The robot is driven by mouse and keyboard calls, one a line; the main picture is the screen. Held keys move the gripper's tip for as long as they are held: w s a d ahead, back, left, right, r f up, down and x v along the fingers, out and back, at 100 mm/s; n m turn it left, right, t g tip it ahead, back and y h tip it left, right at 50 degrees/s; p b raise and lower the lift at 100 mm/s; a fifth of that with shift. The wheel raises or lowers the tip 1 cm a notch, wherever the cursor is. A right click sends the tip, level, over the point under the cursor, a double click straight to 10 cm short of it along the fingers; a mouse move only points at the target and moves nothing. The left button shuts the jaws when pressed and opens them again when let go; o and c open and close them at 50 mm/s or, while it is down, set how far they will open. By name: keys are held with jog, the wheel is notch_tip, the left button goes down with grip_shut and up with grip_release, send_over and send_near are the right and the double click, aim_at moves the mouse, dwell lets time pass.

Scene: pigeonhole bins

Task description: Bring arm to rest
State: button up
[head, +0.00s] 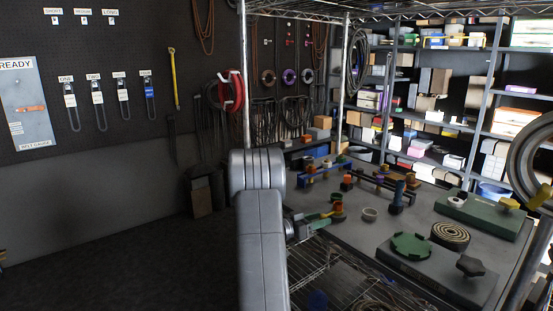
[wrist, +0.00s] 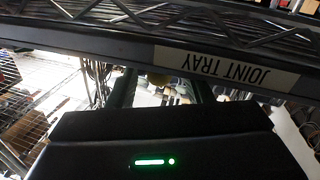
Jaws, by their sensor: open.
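My arm stands up as a thick grey link in the middle of the head view and hides part of the wire rack behind it. My gripper shows in the wrist view (wrist: 163,88) as a dark body with a lit green bar and two dark fingers set well apart. It is open. A small yellowish round thing (wrist: 159,79) shows between the fingers; I cannot tell how far off it is. The fingertips lie close to or behind a dark shelf edge with an upside-down "JOINT TRAY" label (wrist: 226,67).
A wire rack has a grey worktop (head: 345,237) with a green disc (head: 411,246), a coiled ring (head: 450,235) and several small parts. Rack posts (head: 343,85) rise near my arm. Shelves of boxes (head: 430,105) stand behind. The floor at left (head: 130,265) is clear.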

jog(key=shift+w+d, duration=0.1)
jog(key=shift+d, duration=0.25)
jog(key=shift+t, duration=0.3)
jog(key=shift+a, duration=0.15)
